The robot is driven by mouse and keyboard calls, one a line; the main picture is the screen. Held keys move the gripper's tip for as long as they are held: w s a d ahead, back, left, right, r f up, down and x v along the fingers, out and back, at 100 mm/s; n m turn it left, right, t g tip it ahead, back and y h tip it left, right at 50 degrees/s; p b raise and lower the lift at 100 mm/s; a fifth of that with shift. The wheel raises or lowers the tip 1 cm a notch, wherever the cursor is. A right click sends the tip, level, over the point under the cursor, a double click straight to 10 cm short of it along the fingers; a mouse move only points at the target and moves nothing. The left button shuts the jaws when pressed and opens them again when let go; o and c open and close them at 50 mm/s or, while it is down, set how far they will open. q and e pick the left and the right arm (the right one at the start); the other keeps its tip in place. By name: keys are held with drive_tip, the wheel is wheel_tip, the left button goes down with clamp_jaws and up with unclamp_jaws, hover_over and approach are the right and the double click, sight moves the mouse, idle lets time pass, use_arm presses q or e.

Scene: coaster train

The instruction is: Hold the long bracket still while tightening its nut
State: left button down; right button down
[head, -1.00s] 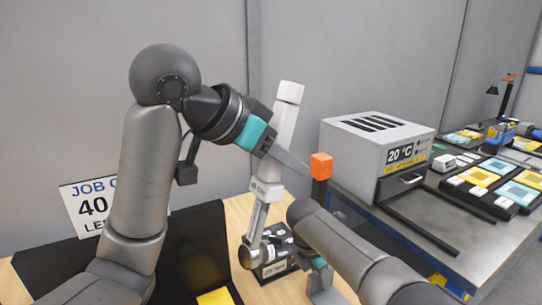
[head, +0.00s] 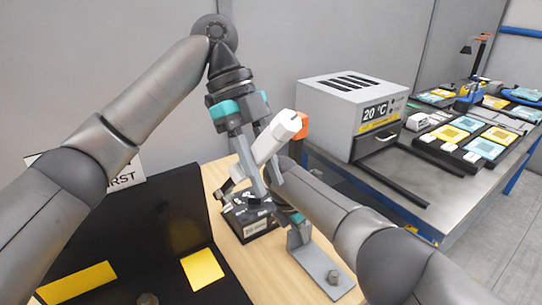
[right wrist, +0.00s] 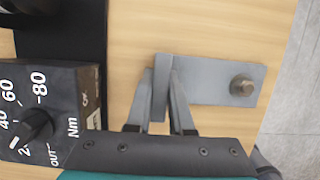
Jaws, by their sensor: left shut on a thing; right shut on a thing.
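The long bracket (head: 312,262) is a grey metal plate with an upturned flange, lying on the wooden bench in the head view. Its nut (head: 333,277) sits near the plate's far end from the flange; it also shows in the right wrist view (right wrist: 242,86). My right gripper (right wrist: 160,92) is shut on the bracket's flange. The wrench's lower end is partly hidden by my gripper.
A dark box with an Nm dial (right wrist: 48,112) stands left of the bracket. A black tray (head: 110,240) with yellow pads lies at left. A grey 20 °C unit (head: 340,110) sits on the metal table at right.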

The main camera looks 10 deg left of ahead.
use_arm(q)
drive_tip(key=shift+s+a+f+m+t+y, duration=2.2)
drive_tip(key=shift+s+a+f+m, duration=3.3)
drive_tip(key=shift+f+m, duration=1.9)
drive_tip(key=shift+w+d+f+m+t+h, duration=0.45)
drive_tip(key=shift+d+f+m, duration=0.75)
drive_tip(key=shift+d, duration=1.05)
drive_tip(key=shift+w+d+f+m+t+h, duration=0.2)
drive_tip(key=shift+w+d+f+m+h, duration=0.5)
drive_tip(key=shift+d+f, duration=1.25)
drive_tip(key=shift+w+d+f+m+t+h, duration=0.4)
drive_tip(key=shift+d+f+m, duration=0.7)
drive_tip(key=shift+d, duration=1.4)
drive_tip(key=shift+f, duration=1.8)
drive_tip(key=shift+w+a+m, duration=0.4)
drive_tip(key=shift+w+a, duration=0.05)
drive_tip(key=shift+w, duration=0.05)
